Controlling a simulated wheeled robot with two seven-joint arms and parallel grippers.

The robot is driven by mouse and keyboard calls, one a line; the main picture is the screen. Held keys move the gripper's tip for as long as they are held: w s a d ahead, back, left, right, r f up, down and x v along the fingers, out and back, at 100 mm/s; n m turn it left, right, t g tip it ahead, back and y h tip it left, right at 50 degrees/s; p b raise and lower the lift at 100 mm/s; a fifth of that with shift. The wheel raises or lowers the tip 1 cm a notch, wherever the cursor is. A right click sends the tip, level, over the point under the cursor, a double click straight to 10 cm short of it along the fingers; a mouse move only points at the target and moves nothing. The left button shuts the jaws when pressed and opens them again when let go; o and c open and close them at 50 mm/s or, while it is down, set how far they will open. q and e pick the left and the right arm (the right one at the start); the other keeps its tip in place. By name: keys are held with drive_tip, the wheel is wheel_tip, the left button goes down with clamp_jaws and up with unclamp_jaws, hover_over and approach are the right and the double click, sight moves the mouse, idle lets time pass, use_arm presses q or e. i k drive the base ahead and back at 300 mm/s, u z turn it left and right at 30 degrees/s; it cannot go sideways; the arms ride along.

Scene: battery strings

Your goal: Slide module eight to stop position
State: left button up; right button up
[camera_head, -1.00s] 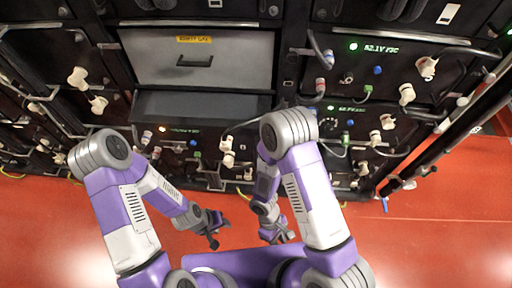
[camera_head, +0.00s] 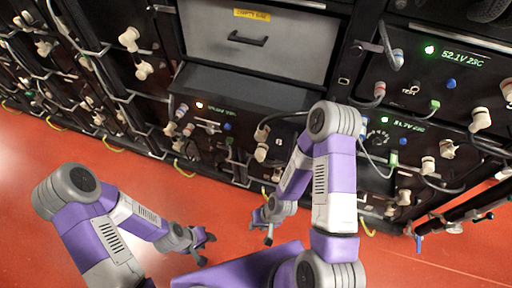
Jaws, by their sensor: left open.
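Battery modules fill a black rack, and I cannot read which is module eight. One black module (camera_head: 246,87) sticks out below a grey drawer front (camera_head: 262,42); its front has an orange light, a dim display and cream connectors. The modules to its right show green displays, such as the upper right module (camera_head: 465,68). My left gripper (camera_head: 204,246) is open and empty, low in front of the rack over the red floor. My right gripper (camera_head: 267,232) is also low, in front of the rack and touching no module; its jaws are too small to judge.
Grey and black cables with cream plugs (camera_head: 129,38) hang along the rack front. A rail with a blue-tipped lever (camera_head: 419,243) stands at the lower right. The red floor (camera_head: 120,165) in front of the rack is clear.

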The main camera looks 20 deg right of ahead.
sight(203, 94)
drive_tip(key=u, duration=0.7)
drive_tip(key=k, duration=0.6)
drive_tip(key=z, duration=1.15)
drive_tip(key=i, duration=0.35)
drive_tip(key=u, duration=0.35)
